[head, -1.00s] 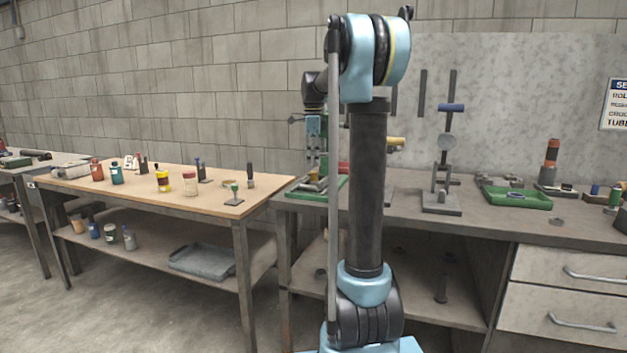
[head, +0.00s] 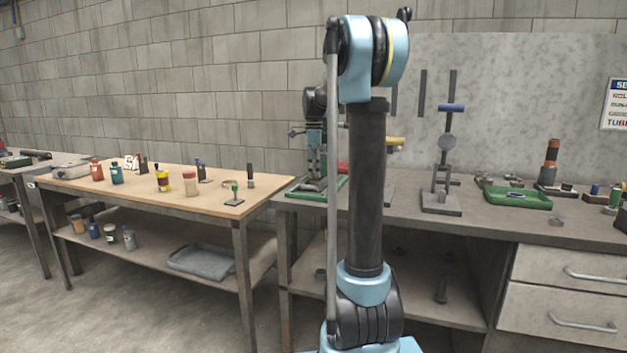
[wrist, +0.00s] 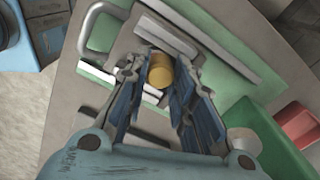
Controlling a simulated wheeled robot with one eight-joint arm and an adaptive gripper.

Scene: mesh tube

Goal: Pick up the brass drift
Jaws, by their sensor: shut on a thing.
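The brass drift (wrist: 160,72) shows in the wrist view as a short, gold-coloured round end between my fingertips. My gripper (wrist: 158,78) is shut on it, with one finger on each side. The drift's far end is hidden below the round end, and I cannot tell whether it touches the surface beneath. In the head view my gripper (head: 316,165) is low over the green tray (head: 336,192) on the grey bench, partly behind my own arm. The drift cannot be made out there.
Grey bars and a bent grey handle (wrist: 92,22) lie close around the gripper. A red bin (wrist: 298,124) stands to the right in the wrist view. Another green tray (head: 520,201) and a stand (head: 442,200) are further right on the bench. A wooden-topped table (head: 130,187) stands left.

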